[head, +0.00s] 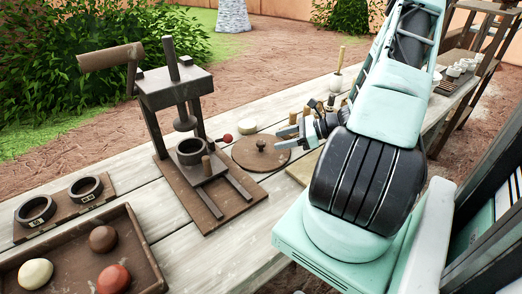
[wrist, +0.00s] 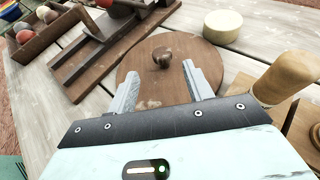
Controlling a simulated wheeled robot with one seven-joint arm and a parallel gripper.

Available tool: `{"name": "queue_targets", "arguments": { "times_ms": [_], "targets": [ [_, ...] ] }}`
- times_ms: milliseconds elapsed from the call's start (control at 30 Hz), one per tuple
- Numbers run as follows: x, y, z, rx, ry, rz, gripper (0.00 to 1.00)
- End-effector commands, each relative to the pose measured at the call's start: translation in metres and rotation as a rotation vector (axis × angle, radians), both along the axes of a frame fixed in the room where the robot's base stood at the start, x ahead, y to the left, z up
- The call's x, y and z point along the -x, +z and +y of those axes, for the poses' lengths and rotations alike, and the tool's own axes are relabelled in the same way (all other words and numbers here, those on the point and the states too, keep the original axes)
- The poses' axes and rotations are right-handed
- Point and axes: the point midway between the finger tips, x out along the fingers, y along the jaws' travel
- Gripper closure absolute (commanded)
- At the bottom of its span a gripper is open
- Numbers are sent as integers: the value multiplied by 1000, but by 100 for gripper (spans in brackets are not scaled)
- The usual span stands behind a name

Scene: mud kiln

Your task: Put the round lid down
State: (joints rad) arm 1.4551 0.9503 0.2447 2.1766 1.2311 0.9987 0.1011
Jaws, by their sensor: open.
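The round lid (head: 252,156) is a flat brown wooden disc with a small knob, lying on the pale plank table to the right of the press. In the wrist view the lid (wrist: 145,85) lies flat just ahead of my gripper, with its knob (wrist: 162,57) beyond the fingertips and roughly between their lines. My gripper (wrist: 158,78) is open, its two grey fingers apart with nothing between them. In the head view my gripper (head: 280,143) is at the lid's right edge, partly hidden by my arm.
A wooden press (head: 183,110) on a board stands left of the lid. A pale round block (head: 247,128) lies behind it. A tray with coloured balls (head: 152,262) and two dark rings on a board (head: 62,205) are at the left. Wooden-handled tools (wrist: 285,78) stand close right of my gripper.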

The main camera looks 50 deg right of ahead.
Motion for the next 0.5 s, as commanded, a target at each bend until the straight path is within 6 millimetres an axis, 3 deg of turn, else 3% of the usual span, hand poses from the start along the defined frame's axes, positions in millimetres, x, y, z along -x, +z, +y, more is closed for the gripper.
{"name": "queue_targets", "arguments": {
  "times_ms": [500],
  "targets": [
    [-48, -20, 26, -2, 3, 0, 49]
  ]
}}
